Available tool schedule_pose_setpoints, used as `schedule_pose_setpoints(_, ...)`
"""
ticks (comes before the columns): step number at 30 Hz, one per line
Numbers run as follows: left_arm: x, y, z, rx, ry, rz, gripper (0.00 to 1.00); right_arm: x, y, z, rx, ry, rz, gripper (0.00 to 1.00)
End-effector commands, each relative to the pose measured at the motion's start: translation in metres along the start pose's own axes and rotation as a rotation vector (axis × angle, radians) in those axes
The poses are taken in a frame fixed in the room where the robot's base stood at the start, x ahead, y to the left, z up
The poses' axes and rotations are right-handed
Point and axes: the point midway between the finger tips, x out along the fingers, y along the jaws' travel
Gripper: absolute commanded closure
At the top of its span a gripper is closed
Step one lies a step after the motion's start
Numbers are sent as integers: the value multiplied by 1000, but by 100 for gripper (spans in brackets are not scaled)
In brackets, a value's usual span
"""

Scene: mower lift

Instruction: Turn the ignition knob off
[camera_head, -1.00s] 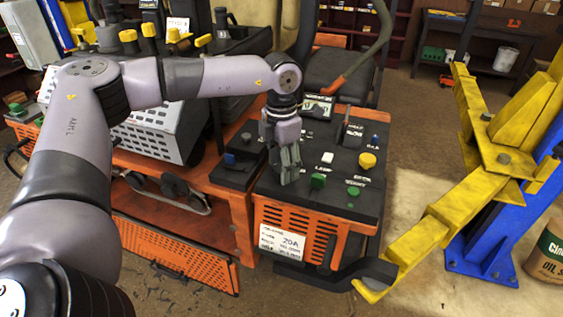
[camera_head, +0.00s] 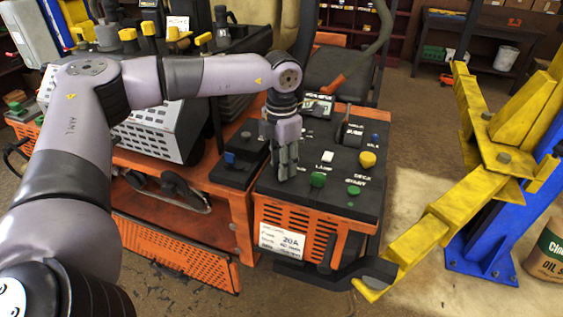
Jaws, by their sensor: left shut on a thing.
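The mower's black control panel (camera_head: 335,205) sits on the orange body right of centre. My left gripper (camera_head: 285,176) points down at the panel's left part, its fingers shut. The ignition knob is not visible; the fingers cover whatever they hold there. On the panel I see a green knob (camera_head: 317,179), a second green knob (camera_head: 353,190), a yellow knob (camera_head: 367,159) and a white rocker labelled LAMP (camera_head: 327,157). My right gripper is not in view.
A black lever (camera_head: 345,128) stands up at the panel's back. A blue switch (camera_head: 229,158) is on the lower panel to the left. A yellow lift arm (camera_head: 440,225) and blue lift post (camera_head: 500,235) stand at the right.

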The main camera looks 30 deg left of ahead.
Motion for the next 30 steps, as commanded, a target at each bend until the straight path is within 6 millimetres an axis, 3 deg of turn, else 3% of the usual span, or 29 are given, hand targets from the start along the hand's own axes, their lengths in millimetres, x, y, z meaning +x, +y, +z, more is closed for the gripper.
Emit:
schedule_pose_setpoints(11,3,1,0,-203,-1,0,95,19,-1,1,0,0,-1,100)
schedule_pose_setpoints(30,2,0,0,-786,-2,0,95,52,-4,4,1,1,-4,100)
